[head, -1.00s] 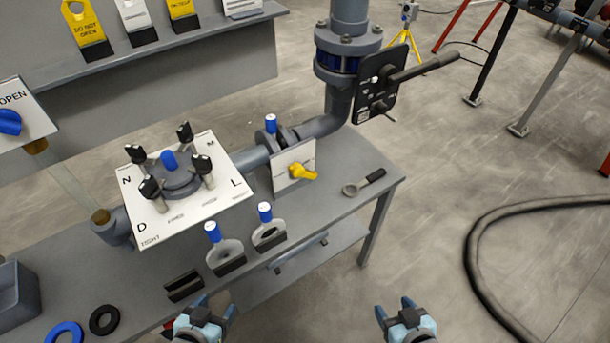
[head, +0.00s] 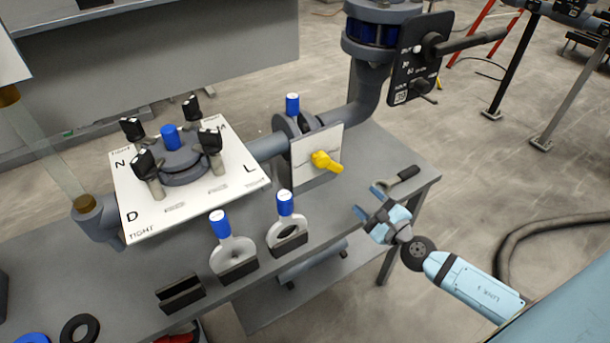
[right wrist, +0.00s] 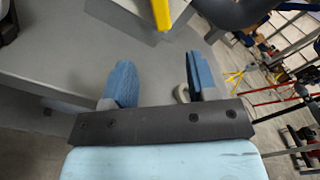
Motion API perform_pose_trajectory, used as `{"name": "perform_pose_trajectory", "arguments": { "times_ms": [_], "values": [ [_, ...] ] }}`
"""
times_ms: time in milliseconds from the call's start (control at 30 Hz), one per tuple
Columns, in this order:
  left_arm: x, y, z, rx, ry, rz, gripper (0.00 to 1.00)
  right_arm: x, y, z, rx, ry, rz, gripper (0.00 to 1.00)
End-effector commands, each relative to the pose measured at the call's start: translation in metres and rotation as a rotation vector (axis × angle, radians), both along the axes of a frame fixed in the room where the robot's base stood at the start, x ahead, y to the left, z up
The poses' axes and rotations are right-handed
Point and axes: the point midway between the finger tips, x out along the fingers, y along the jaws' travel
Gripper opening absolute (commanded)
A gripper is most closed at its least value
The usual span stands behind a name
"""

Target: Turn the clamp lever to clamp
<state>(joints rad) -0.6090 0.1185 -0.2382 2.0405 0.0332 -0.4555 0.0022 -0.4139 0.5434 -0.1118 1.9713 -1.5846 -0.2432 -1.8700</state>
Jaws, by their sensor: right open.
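The yellow clamp lever (head: 326,162) sits on a white plate (head: 308,150) by the pipe flange, pointing to the lower right. My right gripper (head: 368,201) is open and empty, in front of and to the right of the lever, apart from it. In the right wrist view the open fingers (right wrist: 160,82) show, with the yellow lever (right wrist: 161,14) beyond them at the top edge. My left gripper does not show now.
A ring spanner (head: 400,177) lies behind my right gripper near the bench's right end. Two blue-handled rings (head: 233,250) stand at the bench's front. A vertical pipe with a black lever (head: 470,42) rises behind. A hose (head: 520,225) lies on the floor at right.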

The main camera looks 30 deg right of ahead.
Motion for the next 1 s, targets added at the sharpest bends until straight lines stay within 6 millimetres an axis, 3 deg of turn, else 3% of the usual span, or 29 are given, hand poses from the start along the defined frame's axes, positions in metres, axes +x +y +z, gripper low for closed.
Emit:
{"name": "perform_pose_trajectory", "arguments": {
  "times_ms": [167,700,1000],
  "values": [
    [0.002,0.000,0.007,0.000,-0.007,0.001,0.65,0.017,0.000,0.004,-0.023,-0.008,0.000,0.53],
    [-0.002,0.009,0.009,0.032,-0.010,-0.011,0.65,0.119,0.009,0.002,-0.016,-0.005,0.000,0.53],
    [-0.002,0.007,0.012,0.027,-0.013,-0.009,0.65,0.137,0.010,0.001,-0.017,-0.004,0.000,0.53]
  ]
}}
